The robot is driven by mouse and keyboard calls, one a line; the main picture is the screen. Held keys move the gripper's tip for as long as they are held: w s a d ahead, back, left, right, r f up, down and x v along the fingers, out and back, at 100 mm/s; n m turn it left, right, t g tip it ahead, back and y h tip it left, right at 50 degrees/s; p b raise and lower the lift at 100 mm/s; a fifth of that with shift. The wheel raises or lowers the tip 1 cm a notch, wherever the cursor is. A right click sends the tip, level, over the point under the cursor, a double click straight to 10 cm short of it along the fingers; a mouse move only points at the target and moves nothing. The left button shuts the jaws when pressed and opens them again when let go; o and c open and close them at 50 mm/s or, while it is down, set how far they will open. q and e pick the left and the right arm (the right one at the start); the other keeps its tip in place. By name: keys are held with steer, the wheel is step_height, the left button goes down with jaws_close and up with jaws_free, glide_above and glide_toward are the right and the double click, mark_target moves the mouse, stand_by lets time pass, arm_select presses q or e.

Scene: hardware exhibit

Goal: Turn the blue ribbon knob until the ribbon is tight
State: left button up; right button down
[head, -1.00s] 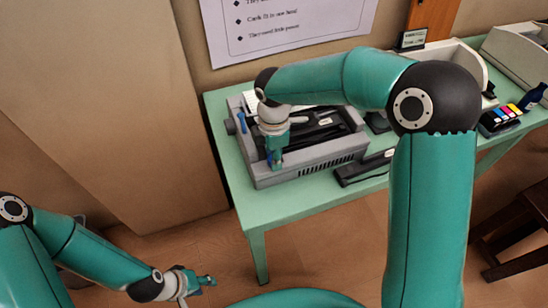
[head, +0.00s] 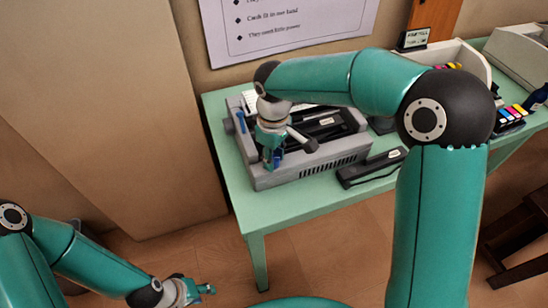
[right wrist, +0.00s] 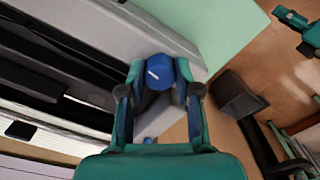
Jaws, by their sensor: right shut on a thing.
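The blue ribbon knob (right wrist: 160,73) shows in the right wrist view, with a short white mark on its face. My right gripper (right wrist: 159,92) is shut on it, one finger on each side. In the head view my right gripper (head: 273,159) is at the front left part of the grey machine (head: 262,182), and the knob is mostly hidden there. The ribbon cannot be made out, so its tightness cannot be told. My left gripper (head: 204,290) is low at the left, away from the table and empty; its finger opening is too small to judge.
The machine stands on a green table (head: 300,208). A second blue part (head: 241,122) is at its left edge. A black bar-shaped device (head: 372,167) lies to its right. Colour cartridges (head: 510,116) and a dark blue bottle (head: 540,97) are further right. The table's front strip is clear.

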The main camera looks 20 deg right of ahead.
steer(key=m+b, duration=0.1)
steer(key=m, duration=0.3)
steer(key=shift+w+r+m, duration=0.1)
steer(key=shift+m, duration=0.2)
steer(key=m+b, duration=0.1)
steer(key=m, duration=0.2)
steer(key=shift+m, duration=0.3)
steer(key=m, duration=0.4)
steer(key=shift+m+b, duration=0.3)
steer(key=shift+b, duration=0.1)
steer(key=shift+r+m+b, duration=0.1)
steer(key=shift+m+b, duration=0.25)
steer(key=shift+m, duration=1.65)
steer(key=c, duration=1.2)
jaws_free()
steer(key=shift+o, duration=0.5)
